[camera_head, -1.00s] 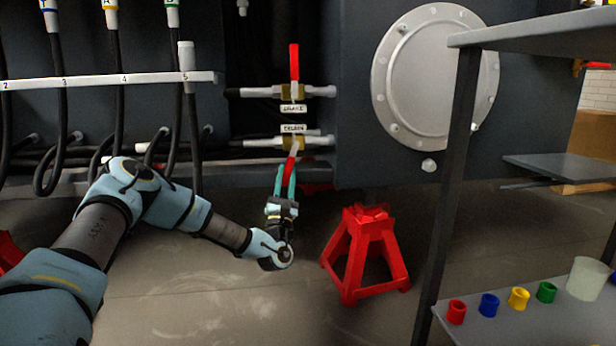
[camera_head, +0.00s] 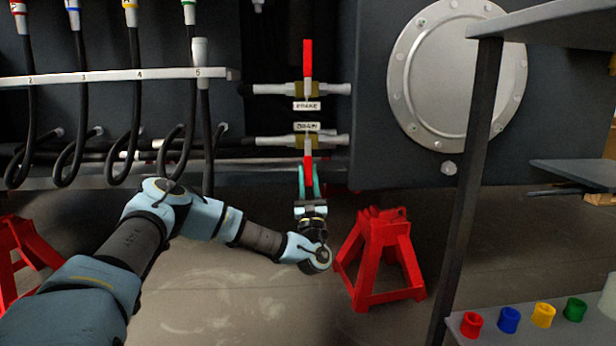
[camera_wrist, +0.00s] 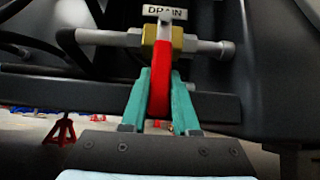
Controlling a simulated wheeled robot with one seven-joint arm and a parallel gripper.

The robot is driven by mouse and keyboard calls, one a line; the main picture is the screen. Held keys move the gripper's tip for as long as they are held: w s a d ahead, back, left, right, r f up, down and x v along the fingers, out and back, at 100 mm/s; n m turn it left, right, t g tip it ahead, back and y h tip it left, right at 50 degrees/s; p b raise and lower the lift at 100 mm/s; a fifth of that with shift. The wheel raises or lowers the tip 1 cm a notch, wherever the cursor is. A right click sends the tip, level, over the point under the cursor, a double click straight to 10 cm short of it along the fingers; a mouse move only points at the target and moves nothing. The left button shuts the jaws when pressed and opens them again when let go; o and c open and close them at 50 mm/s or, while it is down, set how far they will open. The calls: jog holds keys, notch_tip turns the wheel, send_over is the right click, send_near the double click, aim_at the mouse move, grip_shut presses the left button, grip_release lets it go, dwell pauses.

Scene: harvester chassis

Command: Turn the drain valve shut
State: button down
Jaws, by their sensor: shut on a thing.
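The drain valve (camera_head: 307,141) is a brass body on a horizontal grey pipe, under a label reading DRAIN. It also shows in the wrist view (camera_wrist: 163,42). Its red lever (camera_head: 308,167) hangs straight down, crosswise to the pipe. In the wrist view the lever (camera_wrist: 160,85) stands between the two teal fingers. My gripper (camera_head: 309,180) reaches up from below and is shut on the lever; in the wrist view the fingers (camera_wrist: 160,98) sit on both sides of it. The lever's lower end is partly hidden by my gripper.
The brake valve (camera_head: 307,89) with its red lever upright sits just above. Red jack stands (camera_head: 380,258) stand at right and left. Black hoses (camera_head: 130,110) hang at left. A shelf (camera_head: 530,325) with coloured rings is at lower right. Open floor lies below my gripper.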

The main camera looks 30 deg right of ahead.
jog(key=c, duration=0.7)
grip_release()
jog(key=shift+o, duration=0.2)
jog(key=shift+s, duration=0.1)
jog(key=p+v, duration=0.3)
jog(key=v, duration=0.7)
jog(key=shift+s+f+p, duration=0.25)
jog(key=shift+f+p, duration=0.05)
jog(key=shift+p, duration=0.1)
jog(key=shift+r, duration=0.1)
